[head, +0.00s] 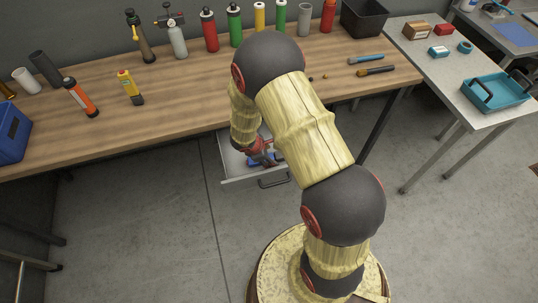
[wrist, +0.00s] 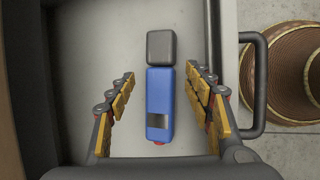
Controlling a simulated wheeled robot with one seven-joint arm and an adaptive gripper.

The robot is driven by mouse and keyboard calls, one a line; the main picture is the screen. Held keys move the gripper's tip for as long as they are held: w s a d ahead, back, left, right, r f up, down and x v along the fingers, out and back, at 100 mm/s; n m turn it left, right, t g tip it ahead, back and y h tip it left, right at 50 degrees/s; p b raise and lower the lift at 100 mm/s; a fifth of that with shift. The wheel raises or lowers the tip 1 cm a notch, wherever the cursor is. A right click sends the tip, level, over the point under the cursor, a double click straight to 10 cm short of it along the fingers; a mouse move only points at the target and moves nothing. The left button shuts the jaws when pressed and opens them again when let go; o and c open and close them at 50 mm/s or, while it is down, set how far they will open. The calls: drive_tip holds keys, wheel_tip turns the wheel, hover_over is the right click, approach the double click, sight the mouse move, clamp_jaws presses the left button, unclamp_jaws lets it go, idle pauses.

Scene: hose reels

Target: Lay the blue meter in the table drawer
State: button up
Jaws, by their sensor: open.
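The blue meter (wrist: 159,96), with a dark grey end and a small dark screen, lies on the floor of the open table drawer (wrist: 92,38). In the head view the drawer (head: 233,182) is pulled out under the wooden table, and a bit of the blue meter (head: 254,163) shows below my gripper (head: 262,155). In the wrist view my gripper (wrist: 162,100) is open, with one finger on each side of the meter and a gap on both sides. My arm hides part of the drawer in the head view.
The drawer handle (wrist: 258,85) is on the drawer's front. The wooden table (head: 185,75) above carries a yellow meter-like tool (head: 129,87), bottles, torches and brushes (head: 375,71). A grey side table (head: 480,95) holds a teal tray (head: 495,92). The floor in front is clear.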

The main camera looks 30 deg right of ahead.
drive_tip(key=v, duration=1.2)
drive_tip(key=shift+s+d, duration=0.1)
drive_tip(key=s+a+r+m+g, duration=0.2)
drive_tip(key=s+r+m, duration=0.45)
drive_tip(key=s, duration=0.25)
drive_tip(key=s+a+r+m+t+y, duration=0.1)
drive_tip(key=s+a+r+m+t, duration=0.1)
drive_tip(key=r, duration=0.6)
drive_tip(key=s+a+r+m+t+y, duration=0.2)
drive_tip(key=s+a+r+m, duration=0.1)
drive_tip(key=r, duration=0.5)
drive_tip(key=s+a+r+m+t+y, duration=0.2)
drive_tip(key=s+r, duration=0.2)
drive_tip(key=r, duration=0.4)
drive_tip(key=shift+a+m, duration=0.35)
drive_tip(key=shift+a, duration=0.05)
